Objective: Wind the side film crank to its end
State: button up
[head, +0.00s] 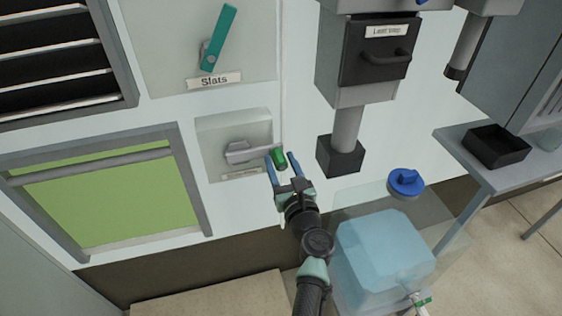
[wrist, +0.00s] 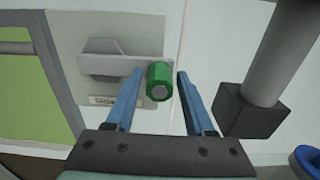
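The side film crank (head: 245,151) is a grey arm on a pale wall plate, with a green knob (head: 279,157) at its right end. In the wrist view the crank arm (wrist: 108,66) points right and the green knob (wrist: 160,82) lies between my two blue fingers. My gripper (head: 280,157) is open around the knob, with a gap showing on the right; the left finger is very close to it. The label below the crank is partly hidden by the left finger. The green side film (head: 115,200) fills most of its framed window, below a grey roller bar.
A teal slats lever (head: 219,40) is above the crank. A dark box with a handle (head: 382,58) and a grey pipe ending in a black block (head: 340,157) are to the right. A translucent blue tank (head: 385,250) and blue cap (head: 406,182) are below right.

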jog(key=shift+o, duration=0.5)
jog(key=shift+r, duration=0.1)
jog(key=p+v, duration=0.1)
jog(key=v, duration=1.2)
jog(key=shift+p, duration=0.3)
